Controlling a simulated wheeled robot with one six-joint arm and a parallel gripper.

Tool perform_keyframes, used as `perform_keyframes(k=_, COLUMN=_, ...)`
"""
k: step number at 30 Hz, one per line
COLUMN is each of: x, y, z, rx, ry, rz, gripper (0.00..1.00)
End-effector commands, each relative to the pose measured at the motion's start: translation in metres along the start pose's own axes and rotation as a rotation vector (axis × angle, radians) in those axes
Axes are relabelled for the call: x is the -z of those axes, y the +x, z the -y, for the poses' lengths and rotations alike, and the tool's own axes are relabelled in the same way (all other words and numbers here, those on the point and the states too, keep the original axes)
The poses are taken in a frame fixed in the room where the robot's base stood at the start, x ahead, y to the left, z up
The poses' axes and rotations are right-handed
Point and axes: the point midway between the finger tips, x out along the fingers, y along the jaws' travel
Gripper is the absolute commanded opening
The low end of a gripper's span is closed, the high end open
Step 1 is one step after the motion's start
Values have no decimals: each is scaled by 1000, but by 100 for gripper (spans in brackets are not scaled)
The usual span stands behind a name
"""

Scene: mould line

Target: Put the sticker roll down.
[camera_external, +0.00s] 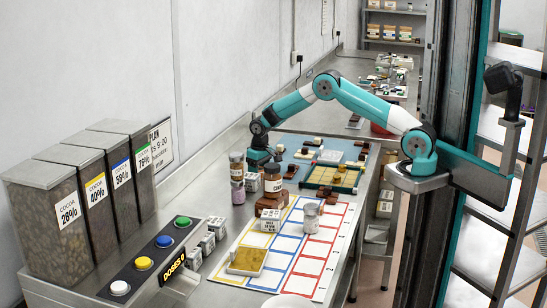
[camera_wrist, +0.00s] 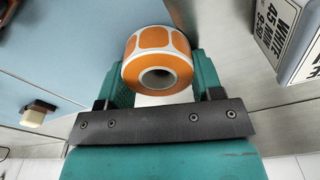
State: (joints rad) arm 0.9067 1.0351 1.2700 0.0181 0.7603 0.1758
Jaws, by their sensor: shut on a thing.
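The sticker roll (camera_wrist: 158,62) is a white-cored roll with orange labels. In the wrist view it sits between the teal fingers of my gripper (camera_wrist: 163,82), which is shut on it. The roll cannot be made out there. The wrist view shows blue surface at left and bare grey metal at right; the gap between roll and surface cannot be judged.
A green-and-yellow tray (camera_external: 325,188) lies to the right. A sheet with coloured grids (camera_external: 290,262), cocoa bins (camera_external: 50,215) and a button panel (camera_external: 150,262) are nearer. A labelled box (camera_wrist: 300,45) is close in the wrist view.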

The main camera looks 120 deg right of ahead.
Motion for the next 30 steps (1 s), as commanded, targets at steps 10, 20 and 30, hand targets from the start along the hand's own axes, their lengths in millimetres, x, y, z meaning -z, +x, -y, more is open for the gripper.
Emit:
perform_keyframes(k=10, x=0, y=1, z=0, rx=0, ry=0, rz=0, gripper=86)
perform_keyframes(k=20, x=1, y=-29, z=0, rx=1, ry=0, rz=-5, gripper=86)
perform_keyframes(k=30, x=1, y=-100, z=0, rx=1, ry=0, rz=-3, gripper=86)
